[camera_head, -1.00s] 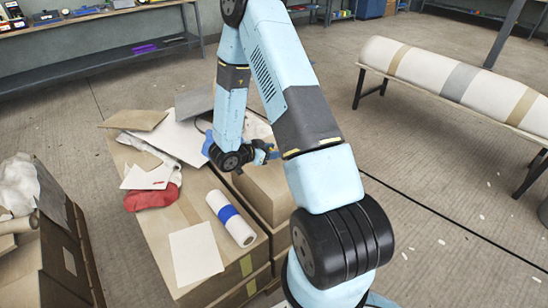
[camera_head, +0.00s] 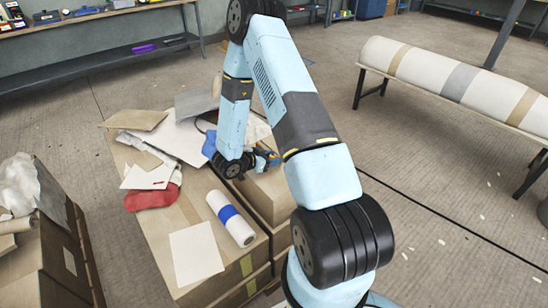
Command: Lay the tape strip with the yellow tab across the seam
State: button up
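No tape strip with a yellow tab can be made out for sure. My gripper (camera_head: 270,160) is low over the right rear part of the stacked cartons (camera_head: 200,280), close to a carton top (camera_head: 268,187). Its fingers are small and dark, partly behind my wrist, so I cannot tell whether they are open or hold anything. The seam cannot be identified.
On the cartons lie a white roll with a blue band (camera_head: 231,218), a white sheet (camera_head: 196,253), a red cloth (camera_head: 152,195), a blue cloth (camera_head: 209,145) and loose panels (camera_head: 137,119). A long banded cylinder (camera_head: 420,68) lies on a bench at right. Floor between is open.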

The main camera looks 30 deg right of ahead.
jog(key=o, duration=0.4)
